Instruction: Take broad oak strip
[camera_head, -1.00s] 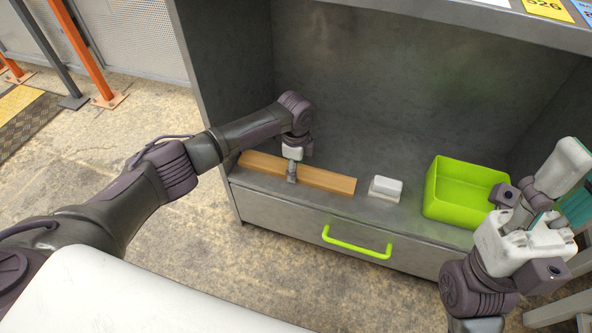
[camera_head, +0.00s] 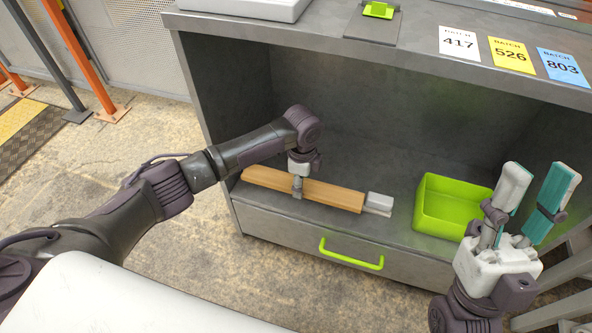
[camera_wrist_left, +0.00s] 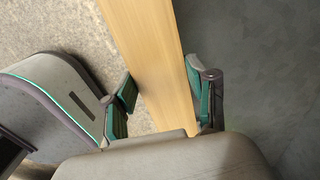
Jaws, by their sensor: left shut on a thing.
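The broad oak strip (camera_head: 336,195), a long light-brown wooden board, is at the front of the grey cabinet's open shelf. Its right end appears close against a small white-and-grey block (camera_head: 378,203); I cannot tell whether they touch. My left gripper (camera_head: 297,190) comes down from above and is shut across the strip, left of its middle. In the left wrist view the strip (camera_wrist_left: 150,45) runs between the two green-padded fingers (camera_wrist_left: 162,82). Whether the strip is clear of the shelf is hard to tell. My right gripper (camera_head: 533,190) is open and empty at the right, fingers upward.
A lime-green bin (camera_head: 448,210) stands on the shelf to the right of the block. A drawer with a green handle (camera_head: 350,255) is below. Cards marked 417 (camera_head: 459,42), 526 (camera_head: 512,56) and 803 (camera_head: 563,67) lie on the cabinet top.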

